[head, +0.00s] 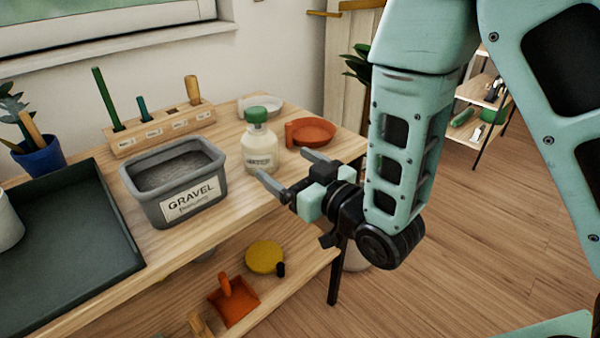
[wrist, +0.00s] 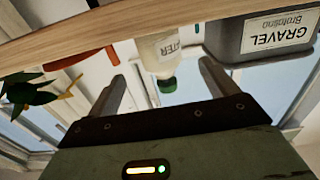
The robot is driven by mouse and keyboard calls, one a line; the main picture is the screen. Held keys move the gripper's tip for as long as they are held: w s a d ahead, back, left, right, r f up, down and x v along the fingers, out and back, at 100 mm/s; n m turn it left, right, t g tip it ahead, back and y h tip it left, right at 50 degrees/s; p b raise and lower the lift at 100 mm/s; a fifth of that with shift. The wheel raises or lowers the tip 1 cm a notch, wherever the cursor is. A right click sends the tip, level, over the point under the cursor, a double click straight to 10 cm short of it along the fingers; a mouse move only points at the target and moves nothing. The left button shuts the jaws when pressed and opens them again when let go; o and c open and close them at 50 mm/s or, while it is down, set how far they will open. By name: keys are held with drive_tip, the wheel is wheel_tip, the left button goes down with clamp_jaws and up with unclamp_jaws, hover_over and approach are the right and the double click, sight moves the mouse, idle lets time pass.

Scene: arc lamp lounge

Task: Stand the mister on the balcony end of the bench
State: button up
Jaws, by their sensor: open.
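In the wrist view the mister (wrist: 160,55) appears upside down between the two fingers (wrist: 160,82). Which end is the balcony end is not marked.
A grey gravel tub (head: 175,183) stands left of the mister. An orange saucer (head: 311,131) and a pale saucer (head: 263,104) are to its right and behind. A wooden tool rack (head: 160,128) is at the back, a dark tray (head: 65,250) at left. A lower shelf holds an orange dustpan (head: 233,300).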

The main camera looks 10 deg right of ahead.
drive_tip(key=shift+w+a+r+p, duration=0.1)
drive_tip(key=shift+r+p, duration=0.2)
drive_tip(key=shift+p, duration=0.35)
drive_tip(key=shift+s+p, duration=0.2)
drive_tip(key=shift+p, duration=1.05)
drive_tip(key=p+v, duration=0.2)
drive_tip(key=p, duration=0.4)
drive_tip(key=shift+s+d+f, duration=0.1)
drive_tip(key=shift+d+f, duration=0.1)
drive_tip(key=shift+d, duration=0.05)
